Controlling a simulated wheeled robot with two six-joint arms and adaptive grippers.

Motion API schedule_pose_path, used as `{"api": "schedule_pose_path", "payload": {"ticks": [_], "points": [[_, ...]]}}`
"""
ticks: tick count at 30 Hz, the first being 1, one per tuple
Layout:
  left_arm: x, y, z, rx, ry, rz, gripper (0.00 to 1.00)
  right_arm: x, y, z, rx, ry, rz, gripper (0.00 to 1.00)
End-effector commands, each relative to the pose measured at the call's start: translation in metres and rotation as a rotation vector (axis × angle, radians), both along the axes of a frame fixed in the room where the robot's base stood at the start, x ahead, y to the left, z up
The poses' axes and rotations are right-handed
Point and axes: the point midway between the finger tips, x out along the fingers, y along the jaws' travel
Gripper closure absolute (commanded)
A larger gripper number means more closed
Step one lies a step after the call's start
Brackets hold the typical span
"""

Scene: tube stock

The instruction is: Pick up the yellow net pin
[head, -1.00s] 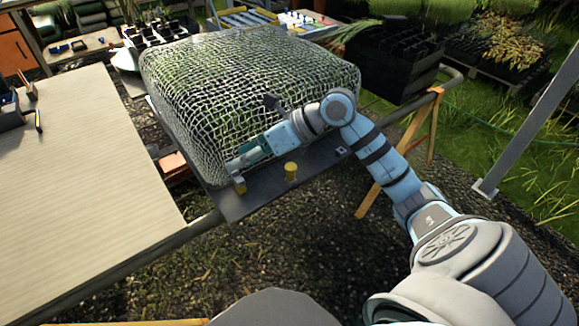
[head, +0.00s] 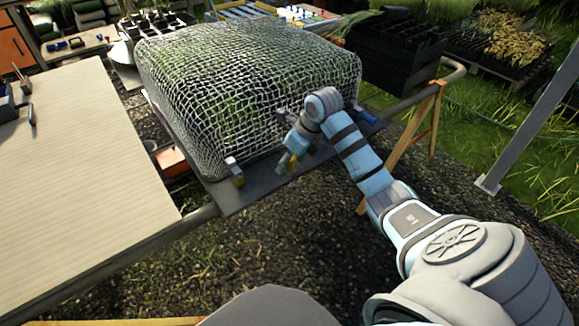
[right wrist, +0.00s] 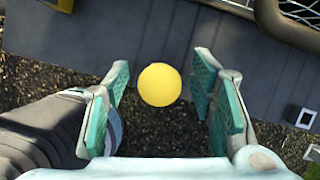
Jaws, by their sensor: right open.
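A yellow net pin (right wrist: 159,84) shows as a round yellow head between the two fingers of my right gripper (right wrist: 163,68) in the right wrist view, with a gap on both sides. In the head view my right gripper (head: 289,158) is over the front edge of the dark board, with the yellow pin (head: 284,163) partly hidden at its fingers. My right gripper is open and empty. My left gripper is not in view.
A white net (head: 245,85) covers a boxy frame on the dark board (head: 255,194), close behind my right gripper. A pale table (head: 85,170) is at the left. A metal rail (head: 185,224) runs along the front. Black crates (head: 395,45) stand at the back right.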

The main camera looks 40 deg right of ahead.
Motion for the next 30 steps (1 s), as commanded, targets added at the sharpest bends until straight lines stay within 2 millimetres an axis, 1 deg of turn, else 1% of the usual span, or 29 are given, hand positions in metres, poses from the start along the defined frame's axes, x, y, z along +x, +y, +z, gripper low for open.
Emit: {"api": "schedule_pose_path", "payload": {"ticks": [5,12,14,15,21,24,26,29,30], "points": [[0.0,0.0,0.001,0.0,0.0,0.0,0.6,0.0,0.0,0.001,0.0,-0.001,0.0,0.49],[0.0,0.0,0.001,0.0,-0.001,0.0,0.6,0.0,0.0,0.001,0.0,-0.001,0.0,0.88],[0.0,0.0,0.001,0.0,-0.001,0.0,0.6,0.0,0.0,0.001,0.0,-0.001,0.0,0.97],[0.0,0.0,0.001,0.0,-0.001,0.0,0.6,0.0,0.0,0.001,0.0,-0.001,0.0,1.0],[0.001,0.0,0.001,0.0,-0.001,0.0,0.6,0.0,0.0,0.001,0.0,-0.001,0.0,1.0],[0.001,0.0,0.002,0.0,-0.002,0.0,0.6,0.0,0.0,0.005,0.0,-0.001,0.001,1.0],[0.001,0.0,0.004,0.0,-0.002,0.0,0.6,0.0,0.0,0.01,0.0,-0.001,0.001,1.0],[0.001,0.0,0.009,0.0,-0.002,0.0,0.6,0.001,0.0,0.027,-0.001,-0.003,0.001,1.0],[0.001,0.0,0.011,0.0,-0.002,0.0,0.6,0.001,0.0,0.035,-0.001,-0.004,0.001,1.0]]}}
